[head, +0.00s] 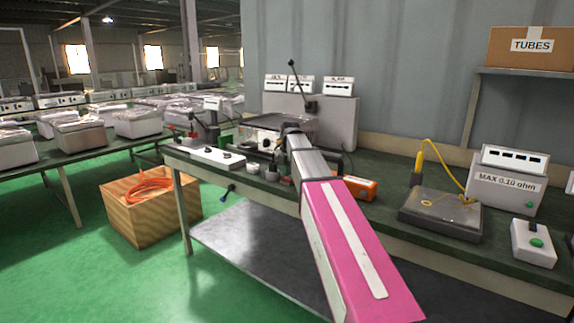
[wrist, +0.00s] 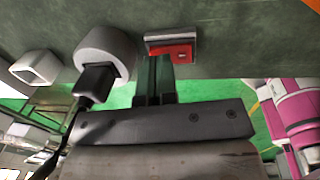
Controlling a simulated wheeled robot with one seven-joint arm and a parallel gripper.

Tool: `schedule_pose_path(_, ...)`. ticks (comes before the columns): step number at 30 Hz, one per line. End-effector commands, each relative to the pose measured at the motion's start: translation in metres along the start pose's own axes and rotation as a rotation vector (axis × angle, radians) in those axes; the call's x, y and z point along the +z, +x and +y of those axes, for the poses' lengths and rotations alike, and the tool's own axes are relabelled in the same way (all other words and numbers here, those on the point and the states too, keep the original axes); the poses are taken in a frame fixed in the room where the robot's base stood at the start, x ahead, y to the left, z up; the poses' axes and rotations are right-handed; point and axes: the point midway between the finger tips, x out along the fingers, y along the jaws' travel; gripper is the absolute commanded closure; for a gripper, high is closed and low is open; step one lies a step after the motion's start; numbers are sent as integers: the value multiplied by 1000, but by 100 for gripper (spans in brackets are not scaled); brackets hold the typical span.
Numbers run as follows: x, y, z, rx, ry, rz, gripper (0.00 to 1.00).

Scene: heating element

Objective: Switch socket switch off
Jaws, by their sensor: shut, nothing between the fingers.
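In the wrist view, the socket switch (wrist: 181,52) is a red rocker in a grey housing at the top middle. Beside it on the left is a round grey socket (wrist: 103,43) with a black plug (wrist: 94,82) and cable in it. My gripper (wrist: 154,62) is shut and empty. Its fingertips are right at the left part of the red rocker in the picture; I cannot tell whether they touch it. In the head view, my arm hides the gripper tips, and the socket (head: 271,172) shows small at the bench's front edge.
A white open-ended block (wrist: 37,67) sits left of the socket in the wrist view. In the head view, the green bench (head: 385,205) carries an orange box (head: 354,188), a dark flat box (head: 440,214) and a white switch box (head: 533,243). A wooden crate (head: 150,207) stands on the floor.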

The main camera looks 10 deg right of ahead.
Motion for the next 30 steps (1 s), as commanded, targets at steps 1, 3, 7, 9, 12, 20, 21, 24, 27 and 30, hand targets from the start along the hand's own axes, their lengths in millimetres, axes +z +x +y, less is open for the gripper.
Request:
schedule_pose_path(1, 0, 3, 0, 0, 0, 0, 100)
schedule_pose_path(3, 0, 5, 0, 0, 0, 0, 100)
schedule_pose_path(7, 0, 7, 0, 0, 0, 0, 100)
schedule_pose_path(9, 0, 6, 0, 0, 0, 0, 100)
schedule_pose_path(12, 0, 6, 0, 0, 0, 0, 100)
schedule_pose_path(20, 0, 11, 1, 0, 0, 0, 100)
schedule_pose_path(21, 0, 11, 1, 0, 0, 0, 100)
schedule_pose_path(24, 0, 11, 0, -1, 0, 1, 100)
schedule_pose_path(27, 0, 11, -1, -1, 0, 1, 100)
schedule_pose_path(30, -1, 10, -5, -2, 0, 1, 100)
